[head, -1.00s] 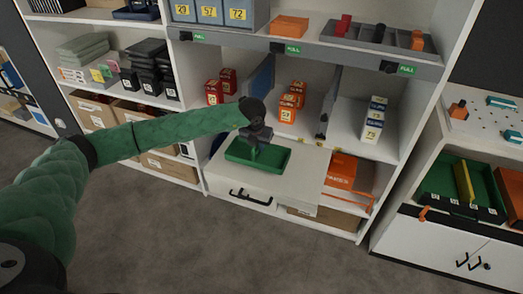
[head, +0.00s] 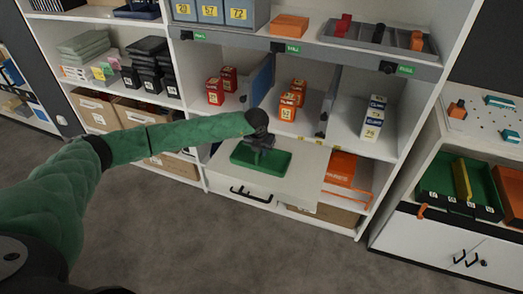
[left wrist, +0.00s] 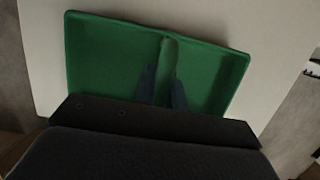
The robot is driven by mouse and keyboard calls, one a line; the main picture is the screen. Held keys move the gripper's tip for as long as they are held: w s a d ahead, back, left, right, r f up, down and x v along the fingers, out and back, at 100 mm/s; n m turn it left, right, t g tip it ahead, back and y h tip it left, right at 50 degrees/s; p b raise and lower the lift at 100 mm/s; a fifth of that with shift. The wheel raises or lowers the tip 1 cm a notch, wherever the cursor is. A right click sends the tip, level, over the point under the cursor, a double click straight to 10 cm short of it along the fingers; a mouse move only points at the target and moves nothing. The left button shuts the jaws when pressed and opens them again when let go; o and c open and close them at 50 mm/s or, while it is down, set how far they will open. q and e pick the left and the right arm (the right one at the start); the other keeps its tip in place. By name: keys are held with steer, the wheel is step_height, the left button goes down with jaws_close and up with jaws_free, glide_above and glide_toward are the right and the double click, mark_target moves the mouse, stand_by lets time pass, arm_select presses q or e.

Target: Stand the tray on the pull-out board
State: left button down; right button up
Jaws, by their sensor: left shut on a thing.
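The green tray (head: 278,166) is shallow, with a raised rim and a central divider. It lies level on or just over the pale pull-out board (head: 308,162); I cannot tell whether it touches. In the left wrist view the tray (left wrist: 100,62) shows against the board (left wrist: 45,65). My left gripper (head: 262,157) reaches down into the tray from above. Its dark fingers (left wrist: 162,85) are shut on the tray's central divider in the left wrist view. The near edge of the tray is hidden there by the gripper body. My right gripper is out of view.
Below the board is a white drawer front with a black handle (head: 251,195). Red boxes (head: 215,92), orange boxes (head: 288,107) and white-blue boxes (head: 373,118) stand in the bays behind. Bare board lies right of the tray.

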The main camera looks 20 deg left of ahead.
arm_select(q)
steer(key=shift+f, duration=0.1)
steer(key=c, duration=1.5)
jaws_free()
steer(key=shift+o, duration=0.2)
